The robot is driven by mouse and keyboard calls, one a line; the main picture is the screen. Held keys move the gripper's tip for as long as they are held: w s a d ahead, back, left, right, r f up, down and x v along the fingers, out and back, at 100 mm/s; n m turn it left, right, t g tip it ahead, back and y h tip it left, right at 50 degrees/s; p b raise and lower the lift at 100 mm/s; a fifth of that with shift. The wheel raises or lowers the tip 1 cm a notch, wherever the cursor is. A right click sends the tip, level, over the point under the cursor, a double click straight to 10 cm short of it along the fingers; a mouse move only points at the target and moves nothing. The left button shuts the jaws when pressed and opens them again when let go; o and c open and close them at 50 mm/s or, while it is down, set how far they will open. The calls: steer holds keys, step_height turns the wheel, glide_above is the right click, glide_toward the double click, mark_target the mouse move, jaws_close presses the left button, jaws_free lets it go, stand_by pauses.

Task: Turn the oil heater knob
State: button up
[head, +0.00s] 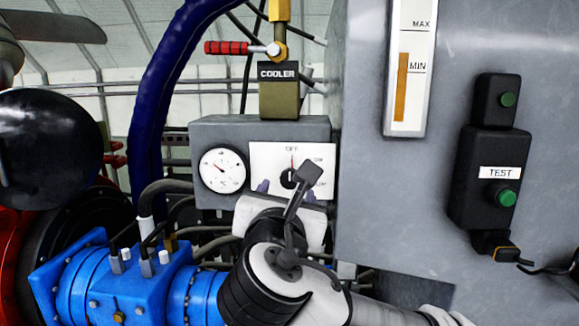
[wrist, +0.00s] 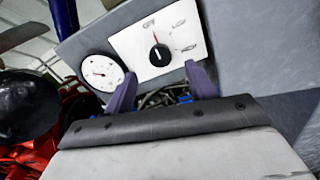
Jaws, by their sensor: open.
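The knob (head: 287,179) is a round black dial with a red pointer on a white panel (head: 264,158) on a grey box. Its pointer points up at the OFF mark, with two more marks to its right. In the wrist view the knob (wrist: 160,56) is in plain sight, beyond and between my fingertips. My gripper (wrist: 160,80) is open and empty, with one purple finger low on each side of the panel. In the head view my gripper (head: 284,189) is in front of the panel's lower part, and my wrist partly covers it. Contact with the panel cannot be told.
A round gauge (head: 223,170) is left of the panel, and a COOLER block (head: 279,91) with a red-handled valve (head: 228,48) is above. A large grey tank (head: 460,200) with a level gauge and a TEST button box (head: 491,175) stands right. Blue pipework (head: 122,280) and hoses lie lower left.

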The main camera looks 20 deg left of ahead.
mark_target(291, 188)
steer(key=p+x, duration=0.2)
steer(key=x, duration=0.6)
steer(key=shift+w+a+f, duration=0.1)
steer(key=shift+w+a, duration=0.05)
steer(key=shift+w, duration=0.2)
steer(key=c, duration=1)
